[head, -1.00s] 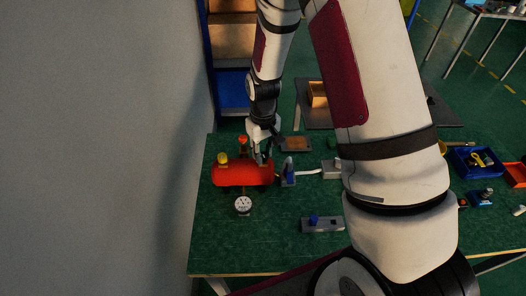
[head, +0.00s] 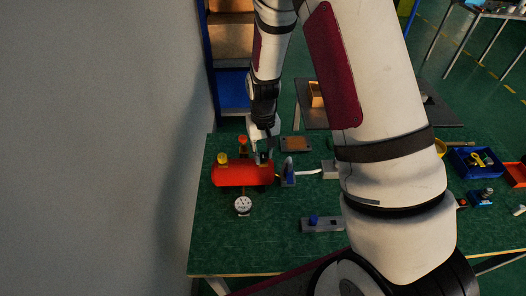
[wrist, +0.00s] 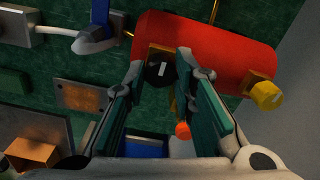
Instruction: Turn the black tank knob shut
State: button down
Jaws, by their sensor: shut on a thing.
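The red tank (head: 240,174) lies on its side on the green bench and also shows in the wrist view (wrist: 215,38). The black tank knob (wrist: 160,74) sits on a brass fitting at the tank's side, with a short white mark on its face. My gripper (wrist: 160,68) has its two green-padded fingers on either side of the knob and is shut on it. In the head view my gripper (head: 264,157) reaches down over the tank's right end, and the knob is too small and covered there to tell clearly.
A gauge (head: 243,205) is in front. A blue-handled valve (head: 289,172) stands close on the right. A small plate (head: 296,144) lies behind. Front left bench is clear.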

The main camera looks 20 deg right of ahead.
jog(key=c, duration=1.3)
grip_release()
jog(key=shift+c, duration=0.2)
notch_tip(320, 180, up, 12)
notch_tip(320, 180, up, 8)
jog(key=t, duration=0.1)
send_over(263, 154)
jog(key=s, duration=0.3)
jog(key=s+r+t, duration=0.2)
jog(key=s+r, duration=0.5)
jog(key=s, duration=0.2)
jog(key=s+r+t, duration=0.2)
jog(key=s+r, duration=0.5)
jog(key=s, duration=0.3)
jog(key=shift+s+n+t, duration=0.3)
jog(key=shift+n, duration=0.1)
